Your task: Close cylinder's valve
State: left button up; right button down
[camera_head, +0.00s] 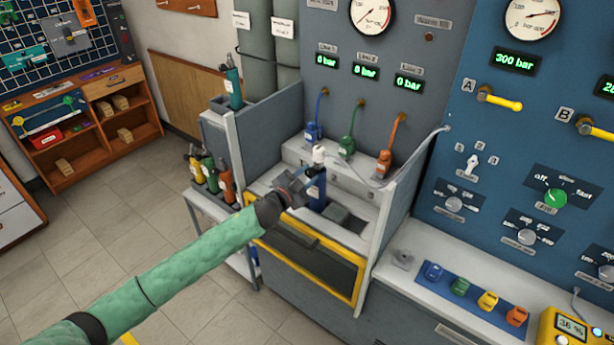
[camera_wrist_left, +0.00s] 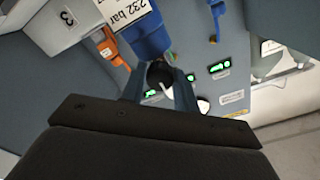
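In the left wrist view the blue cylinder (camera_wrist_left: 150,36) shows a white label reading 232 bar. Its black valve knob (camera_wrist_left: 160,74) lies between the fingertips of my left gripper (camera_wrist_left: 160,82). The fingers lie close on both sides of the knob and appear to grip it. In the head view my left gripper (camera_head: 304,180) reaches the cylinder's upper part from the left, partly hiding the valve. My right gripper is not in view.
Blue (camera_head: 313,131), green (camera_head: 346,146) and orange (camera_head: 384,162) hose connectors stand behind the cylinder. A grey side wall (camera_head: 408,190) bounds the bay at right. Several small cylinders (camera_head: 210,173) stand in a rack at left. A grey hose runs from the fitting toward the blue panel.

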pick_arm(q)
jog(key=o, duration=0.4)
jog(key=shift+c, duration=0.2)
jog(key=shift+s, duration=0.1)
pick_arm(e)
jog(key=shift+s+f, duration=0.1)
pick_arm(q)
jog(key=shift+s+a+f, duration=0.15)
jog(key=shift+s+a, duration=0.05)
jog(key=b+v, duration=0.3)
jog(key=v, duration=0.4)
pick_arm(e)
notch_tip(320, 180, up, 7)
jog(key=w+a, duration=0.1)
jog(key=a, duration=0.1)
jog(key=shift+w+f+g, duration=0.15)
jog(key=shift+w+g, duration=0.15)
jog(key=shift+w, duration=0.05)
